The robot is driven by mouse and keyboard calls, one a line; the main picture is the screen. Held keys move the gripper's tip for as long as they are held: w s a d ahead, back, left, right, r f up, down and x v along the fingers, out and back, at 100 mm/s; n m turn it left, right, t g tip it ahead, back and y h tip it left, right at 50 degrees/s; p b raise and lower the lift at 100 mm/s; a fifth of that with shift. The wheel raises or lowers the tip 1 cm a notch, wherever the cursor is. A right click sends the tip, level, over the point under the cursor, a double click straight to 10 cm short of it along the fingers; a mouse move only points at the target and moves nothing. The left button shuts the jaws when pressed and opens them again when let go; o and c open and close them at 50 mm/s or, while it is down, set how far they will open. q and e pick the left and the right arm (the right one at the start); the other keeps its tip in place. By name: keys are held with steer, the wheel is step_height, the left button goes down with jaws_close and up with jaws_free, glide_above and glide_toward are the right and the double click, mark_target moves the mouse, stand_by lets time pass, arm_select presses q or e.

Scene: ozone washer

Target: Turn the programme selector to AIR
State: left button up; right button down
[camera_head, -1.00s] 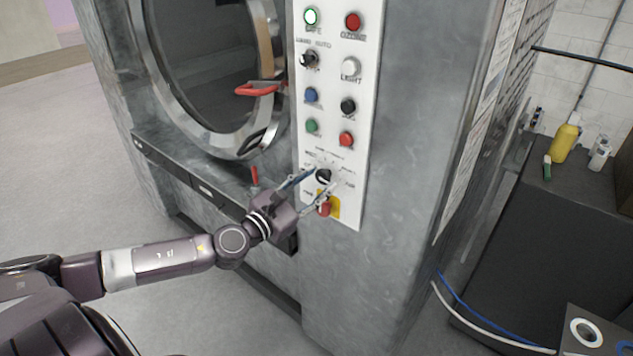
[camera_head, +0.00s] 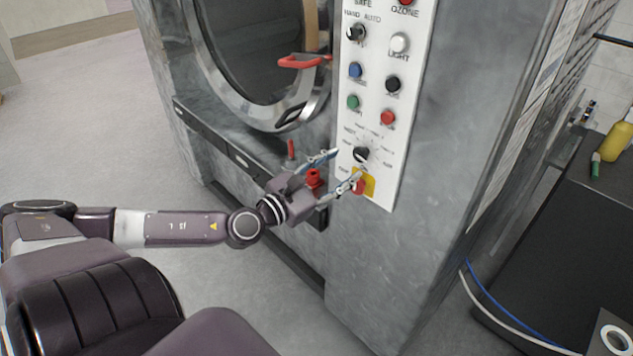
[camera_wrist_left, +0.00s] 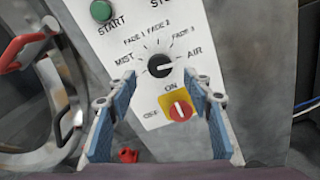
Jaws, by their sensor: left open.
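The programme selector (camera_head: 361,154) is a black round knob low on the white control panel. In the left wrist view the selector (camera_wrist_left: 160,65) is ringed by the labels MIST, FADE 1, FADE 2, FADE 3 and AIR (camera_wrist_left: 194,53). Its pale pointer mark lies to the right, on the AIR side. My left gripper (camera_head: 347,166) is open and empty in front of the panel, with its blue-padded fingers spread either side of the knob and apart from it. My right gripper is not in view.
A red rotary switch on a yellow plate (camera_wrist_left: 180,108) sits just below the selector. Push buttons, including green START (camera_wrist_left: 101,11), are above. The washer's round door with a red handle (camera_head: 303,61) is to the left. A dark bench (camera_head: 560,215) stands at right.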

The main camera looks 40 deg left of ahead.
arm_select(q)
steer(key=s, duration=0.7)
steer(key=shift+s+a, duration=0.15)
steer(key=shift+a, duration=0.1)
steer(key=shift+a, duration=0.1)
stand_by(0.6)
